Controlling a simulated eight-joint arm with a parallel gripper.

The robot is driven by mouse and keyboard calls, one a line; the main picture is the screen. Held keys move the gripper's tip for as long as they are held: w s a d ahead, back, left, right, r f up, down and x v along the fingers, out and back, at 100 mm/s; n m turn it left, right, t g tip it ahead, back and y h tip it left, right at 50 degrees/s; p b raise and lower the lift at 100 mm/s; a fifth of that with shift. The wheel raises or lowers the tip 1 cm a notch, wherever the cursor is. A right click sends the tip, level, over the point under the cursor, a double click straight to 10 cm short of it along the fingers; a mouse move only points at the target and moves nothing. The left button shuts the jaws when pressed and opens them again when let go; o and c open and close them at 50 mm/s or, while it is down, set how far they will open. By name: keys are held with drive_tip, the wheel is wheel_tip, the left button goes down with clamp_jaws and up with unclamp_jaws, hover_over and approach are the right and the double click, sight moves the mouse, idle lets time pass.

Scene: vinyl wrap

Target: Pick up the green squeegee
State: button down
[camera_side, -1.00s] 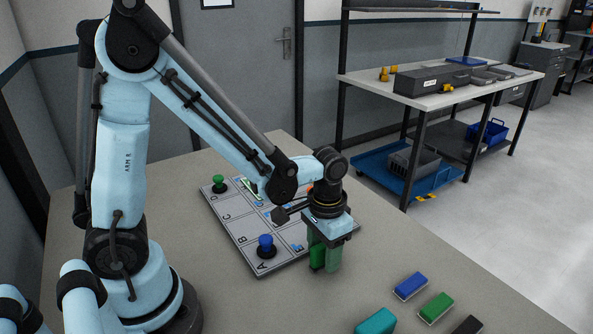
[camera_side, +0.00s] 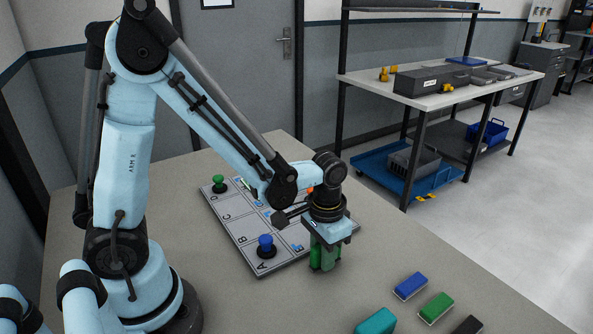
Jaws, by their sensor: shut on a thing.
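My gripper (camera_side: 325,262) points down at the table beside the front right edge of the grey lettered board. It is shut on a green thing, which I take to be the green squeegee (camera_side: 317,259). The squeegee is upright between the fingers and largely hidden by them. Its lower end is at or close to the tabletop; I cannot tell whether it touches.
The lettered board (camera_side: 240,232) carries a green knob (camera_side: 219,184) and a blue knob (camera_side: 265,246). Blue (camera_side: 410,286), green (camera_side: 436,308), teal (camera_side: 376,321) and black (camera_side: 468,325) blocks lie at the front right. Bare tabletop separates them from my gripper.

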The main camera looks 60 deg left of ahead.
drive_tip(key=shift+r, duration=0.85)
wheel_tip(320, 180, up, 3)
drive_tip(key=shift+s+d+f, duration=0.1)
drive_tip(key=shift+f, duration=0.05)
drive_tip(key=s+d+r, duration=0.6)
drive_tip(key=s+d, duration=0.1)
drive_tip(key=d, duration=0.2)
drive_tip(key=shift+r, duration=0.3)
